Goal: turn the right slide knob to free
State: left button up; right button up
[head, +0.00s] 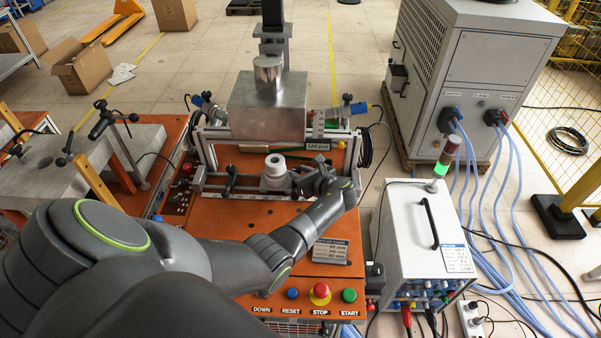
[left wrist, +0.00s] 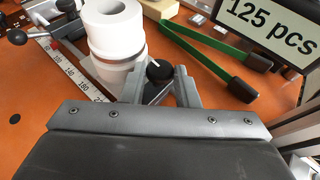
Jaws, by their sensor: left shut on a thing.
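The right slide knob, a black knob (left wrist: 158,71), shows between the fingertips of my left gripper (left wrist: 158,88) in the left wrist view. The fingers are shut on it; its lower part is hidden. In the head view my left gripper (head: 312,181) is at the right end of the slide, just right of the white ring-shaped part (head: 275,168), and hides the knob. The white part (left wrist: 112,32) stands just beyond the fingers in the left wrist view. Another black clamp handle (head: 231,173) is left of the white part. My right gripper is out of view.
Green-handled tongs (left wrist: 208,46) lie right of the knob, near a "125 pcs" sign (head: 317,146). A scale strip (left wrist: 80,70) runs along the slide. A metal block (head: 268,107) hangs above. Red, blue and green buttons (head: 320,293) line the orange table's front edge.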

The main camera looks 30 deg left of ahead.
pick_arm(q)
jog(key=shift+c, duration=0.9)
jog(key=shift+w+f+n+g+b, duration=0.15)
jog(key=shift+n+g+b, duration=0.15)
jog(key=shift+b, duration=0.25)
jog(key=shift+n+g+y+b, duration=0.3)
jog(key=shift+n+g+b, duration=0.1)
jog(key=shift+g+b, duration=0.1)
jog(key=shift+r, duration=0.2)
jog(key=o, duration=0.6)
jog(key=shift+f, duration=0.1)
jog(key=shift+o, duration=0.2)
jog(key=b+v, duration=0.2)
jog(key=v, duration=1.5)
jog(key=shift+b, duration=0.4)
